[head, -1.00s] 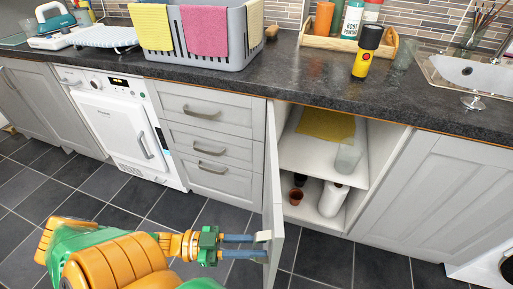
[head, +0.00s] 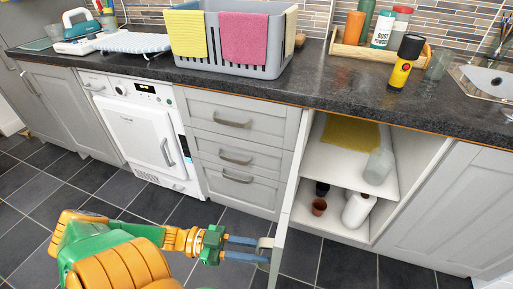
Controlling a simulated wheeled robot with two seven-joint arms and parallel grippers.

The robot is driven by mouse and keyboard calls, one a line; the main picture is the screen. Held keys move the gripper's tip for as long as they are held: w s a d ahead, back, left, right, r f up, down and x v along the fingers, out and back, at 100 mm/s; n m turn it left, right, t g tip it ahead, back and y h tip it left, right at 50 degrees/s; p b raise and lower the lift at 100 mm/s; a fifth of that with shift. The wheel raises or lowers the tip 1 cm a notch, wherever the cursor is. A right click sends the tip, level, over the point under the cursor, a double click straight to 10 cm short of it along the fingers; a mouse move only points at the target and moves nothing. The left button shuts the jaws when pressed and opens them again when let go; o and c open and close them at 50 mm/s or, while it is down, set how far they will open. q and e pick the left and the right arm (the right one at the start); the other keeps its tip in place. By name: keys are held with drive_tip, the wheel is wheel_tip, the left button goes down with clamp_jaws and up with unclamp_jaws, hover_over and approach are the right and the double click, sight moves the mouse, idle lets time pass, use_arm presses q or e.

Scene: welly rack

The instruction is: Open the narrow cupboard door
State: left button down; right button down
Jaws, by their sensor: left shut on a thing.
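The narrow cupboard door (head: 291,200) is a pale grey panel, seen nearly edge-on and swung well out from the cabinet front. The cupboard (head: 340,172) behind it stands open, with its shelves showing. My left gripper (head: 266,250) is at the lower left side of the door, with its fingers shut on the door's handle (head: 264,243). The fingers partly hide the handle. My right gripper is not in view.
Inside the cupboard are a yellow cloth (head: 350,131), a clear container (head: 379,166), a white roll (head: 357,209) and a small brown pot (head: 319,207). A dark worktop (head: 300,84) runs above. The tiled floor (head: 190,212) left of the door is clear.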

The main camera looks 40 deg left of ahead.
use_arm(q)
drive_tip(key=c, duration=0.7)
unclamp_jaws()
drive_tip(key=v, duration=0.7)
drive_tip(key=shift+b, duration=0.35)
